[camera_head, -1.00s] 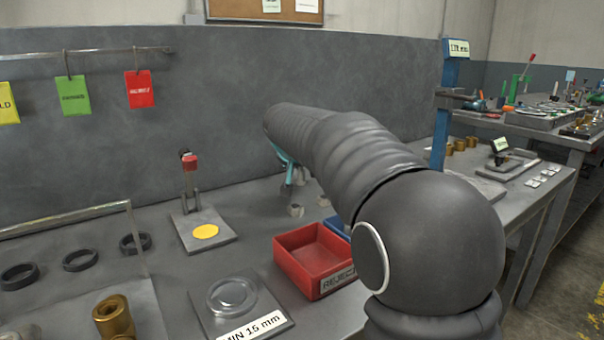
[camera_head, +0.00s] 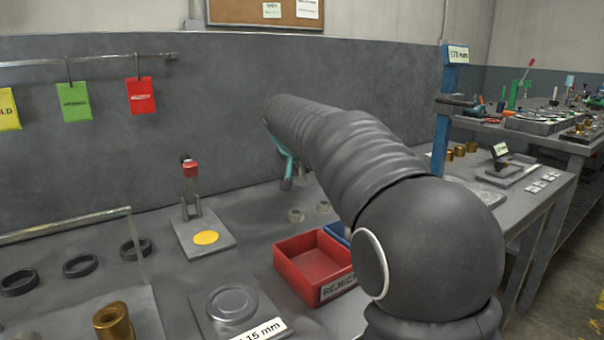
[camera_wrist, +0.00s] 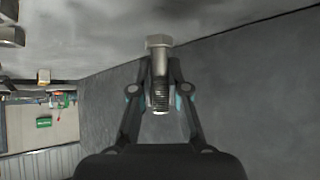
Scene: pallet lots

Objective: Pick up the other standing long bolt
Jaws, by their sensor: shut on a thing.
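In the wrist view, my gripper (camera_wrist: 159,76) is shut on a long bolt (camera_wrist: 159,92). The bolt's hex head sticks out beyond the fingertips, and its threaded shank lies between the fingers. In the head view, my gripper (camera_head: 286,180) is mostly hidden behind my arm, low over the back of the bench.
A red reject bin (camera_head: 287,268) stands nearer, with a blue bin (camera_head: 338,232) partly hidden beside it. A stand with a red top and yellow disc (camera_head: 206,238) is to the left. The grey wall (camera_head: 220,100) rises close behind my gripper.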

